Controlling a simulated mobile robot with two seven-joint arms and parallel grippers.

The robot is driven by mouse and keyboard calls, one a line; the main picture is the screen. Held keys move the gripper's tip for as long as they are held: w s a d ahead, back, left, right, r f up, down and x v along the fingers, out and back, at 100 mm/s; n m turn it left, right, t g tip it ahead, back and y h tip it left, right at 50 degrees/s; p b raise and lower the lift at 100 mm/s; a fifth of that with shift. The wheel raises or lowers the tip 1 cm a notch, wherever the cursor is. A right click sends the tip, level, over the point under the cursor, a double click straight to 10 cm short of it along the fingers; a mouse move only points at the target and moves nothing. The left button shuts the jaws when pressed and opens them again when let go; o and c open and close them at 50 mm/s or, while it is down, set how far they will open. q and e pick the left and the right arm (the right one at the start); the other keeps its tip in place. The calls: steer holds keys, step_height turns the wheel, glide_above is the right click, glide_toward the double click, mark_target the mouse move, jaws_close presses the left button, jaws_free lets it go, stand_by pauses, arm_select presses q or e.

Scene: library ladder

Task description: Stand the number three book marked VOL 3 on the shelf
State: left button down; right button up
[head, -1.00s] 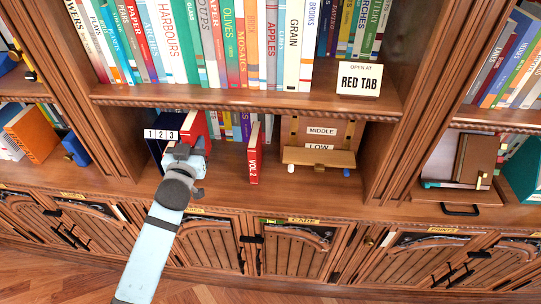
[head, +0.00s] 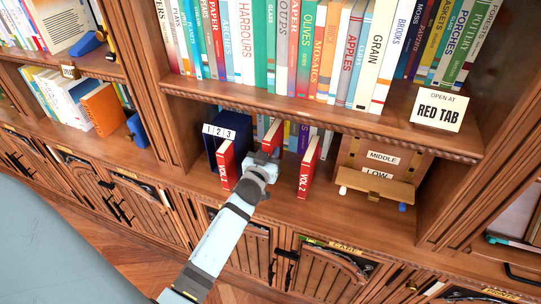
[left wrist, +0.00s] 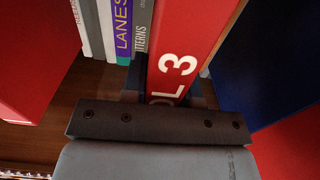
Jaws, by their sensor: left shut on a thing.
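My left gripper (head: 264,160) is shut on the red VOL 3 book (head: 272,136) inside the lower shelf bay (head: 330,217). In the left wrist view, the book's spine (left wrist: 182,58) shows white lettering, partly covered by the gripper. I cannot tell whether its base touches the shelf. The red VOL 1 book (head: 227,166) stands to the left, in front of a dark blue box (head: 212,146) labelled 1 2 3. The red VOL 2 book (head: 308,168) stands to the right, leaning slightly. My right gripper is not in view.
A wooden box marked MIDDLE and LOW (head: 382,172) stands right of VOL 2. Several books stand behind in the bay. A full row of books and a RED TAB sign (head: 439,107) occupy the shelf above.

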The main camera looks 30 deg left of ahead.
arm_select(q)
steer(key=shift+f, duration=0.45)
